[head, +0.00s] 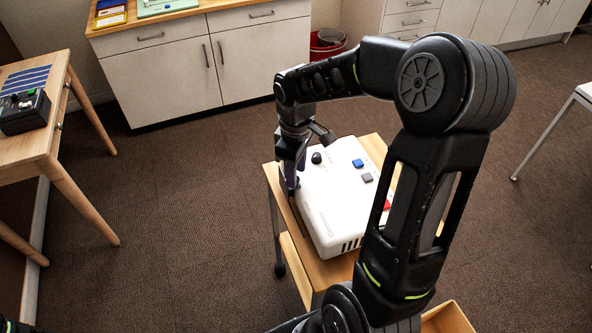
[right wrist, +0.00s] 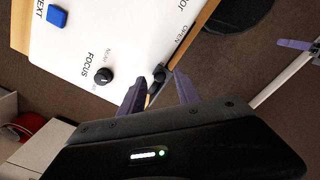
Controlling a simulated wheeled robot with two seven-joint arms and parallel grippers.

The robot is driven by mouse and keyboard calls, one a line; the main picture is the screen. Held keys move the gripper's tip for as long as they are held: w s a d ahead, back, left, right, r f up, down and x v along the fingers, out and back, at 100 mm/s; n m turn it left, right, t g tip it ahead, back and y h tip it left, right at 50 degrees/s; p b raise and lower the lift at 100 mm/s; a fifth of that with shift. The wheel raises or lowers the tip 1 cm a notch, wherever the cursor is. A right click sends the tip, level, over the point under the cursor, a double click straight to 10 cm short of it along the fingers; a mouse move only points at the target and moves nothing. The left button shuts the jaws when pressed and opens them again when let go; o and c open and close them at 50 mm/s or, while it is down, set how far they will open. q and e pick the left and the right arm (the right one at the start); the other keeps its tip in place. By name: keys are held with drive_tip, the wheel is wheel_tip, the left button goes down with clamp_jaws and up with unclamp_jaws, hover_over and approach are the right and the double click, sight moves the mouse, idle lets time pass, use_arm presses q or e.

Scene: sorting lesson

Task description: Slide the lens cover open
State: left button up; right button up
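A white projector (head: 335,205) lies on a small wooden cart. In the right wrist view, a small black slider knob (right wrist: 159,73) sits at the edge of the projector's white top (right wrist: 120,40), near the printed word OPEN. It appears to be the lens cover's tab. My right gripper (right wrist: 160,85) has its two purple fingers spread apart, with the knob at or just beyond the gap between their tips. I cannot tell whether they touch it. In the head view, my right gripper (head: 290,180) is at the projector's left edge. A purple finger, apparently of my left gripper (right wrist: 295,44), shows at the right wrist view's edge.
The projector's top also bears a black focus knob (right wrist: 103,76), a blue button (head: 358,163), a grey button (head: 367,178) and a red part at the right, partly hidden by my arm. A wooden table (head: 50,150) stands left, cabinets (head: 215,60) behind. Open floor lies between.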

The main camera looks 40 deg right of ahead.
drive_tip(key=shift+f, duration=0.6)
drive_tip(key=shift+c, duration=0.2)
clamp_jaws()
idle(0.8)
